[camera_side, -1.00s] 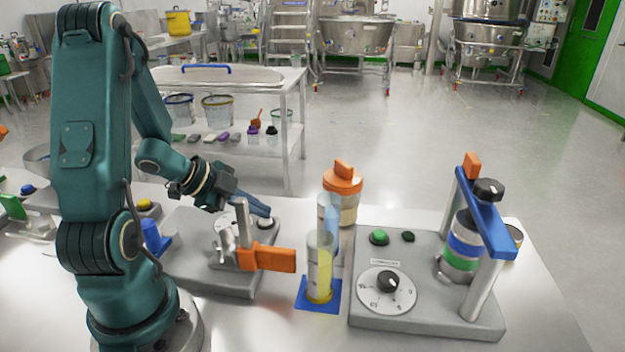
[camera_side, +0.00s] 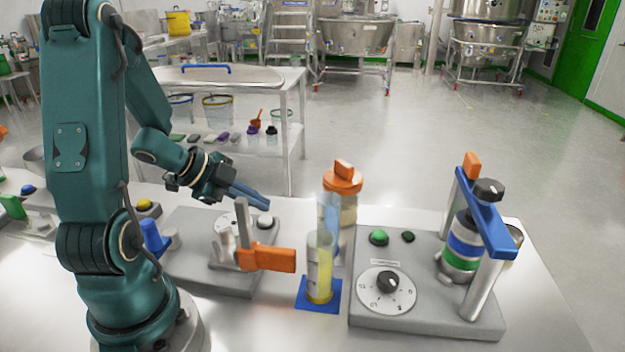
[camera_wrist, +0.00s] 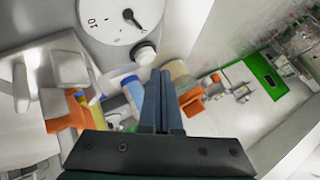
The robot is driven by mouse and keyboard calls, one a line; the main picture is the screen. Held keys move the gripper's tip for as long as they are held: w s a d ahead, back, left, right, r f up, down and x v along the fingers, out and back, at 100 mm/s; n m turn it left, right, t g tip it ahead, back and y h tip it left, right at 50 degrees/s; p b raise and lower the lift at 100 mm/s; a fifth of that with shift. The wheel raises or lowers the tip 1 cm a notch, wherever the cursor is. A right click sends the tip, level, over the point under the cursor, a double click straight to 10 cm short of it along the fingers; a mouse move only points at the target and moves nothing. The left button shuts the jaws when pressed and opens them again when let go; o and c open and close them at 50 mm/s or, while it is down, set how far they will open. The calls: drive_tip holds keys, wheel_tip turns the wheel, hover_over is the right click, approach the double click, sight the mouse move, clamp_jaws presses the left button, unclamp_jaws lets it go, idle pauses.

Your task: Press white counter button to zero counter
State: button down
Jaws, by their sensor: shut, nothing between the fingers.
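In the wrist view the white button (camera_wrist: 144,53) sits just left of my fingertips, on a dark collar. My gripper (camera_side: 267,203) is shut and empty. Its blue-grey fingers (camera_wrist: 164,76) are together, above the button and apart from it.
An orange lever (camera_side: 268,258) is on the plate's front right. A yellow-filled cylinder (camera_side: 319,270) stands on a blue base, with an orange-lidded jar (camera_side: 343,190) behind it. Right of these is another grey machine base (camera_side: 420,318) with a green button (camera_side: 379,237) and blue crossbar (camera_side: 484,225).

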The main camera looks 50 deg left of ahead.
sight(259, 219)
drive_tip(key=shift+r, duration=2.5)
